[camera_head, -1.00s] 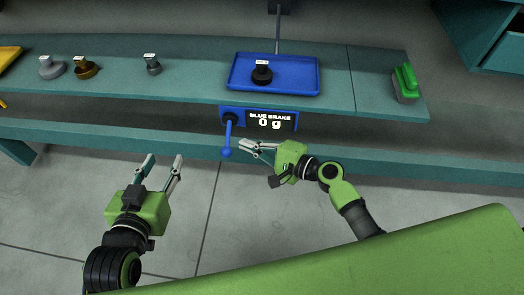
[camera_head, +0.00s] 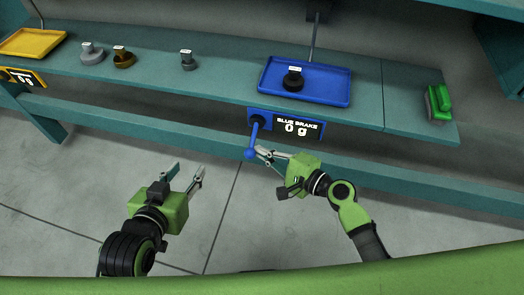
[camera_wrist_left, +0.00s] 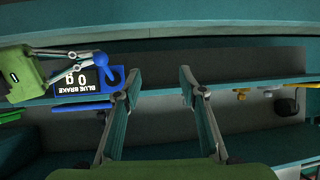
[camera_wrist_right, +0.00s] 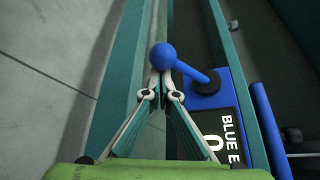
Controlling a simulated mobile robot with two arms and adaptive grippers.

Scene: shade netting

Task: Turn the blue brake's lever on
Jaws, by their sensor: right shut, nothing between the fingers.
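The pivot is beside a dark display (camera_head: 297,127) reading "BLUE BRAKE 0 g". My right gripper (camera_head: 259,151) is shut and empty, its tips right beside the knob from the right. In the right wrist view the knob (camera_wrist_right: 162,56) is just beyond the shut fingertips (camera_wrist_right: 161,75); I cannot tell whether they touch. My left gripper (camera_head: 188,172) is open and empty, in front of the bench and left of the lever. The lever also shows in the left wrist view (camera_wrist_left: 106,73).
A blue tray (camera_head: 337,91) with a dark knobbed weight (camera_head: 293,79) sits on the teal bench (camera_head: 225,80) above the display. Several weights stand left of it, then a yellow tray (camera_head: 33,44). A green-handled block (camera_head: 438,102) is at the right. Floor in front is clear.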

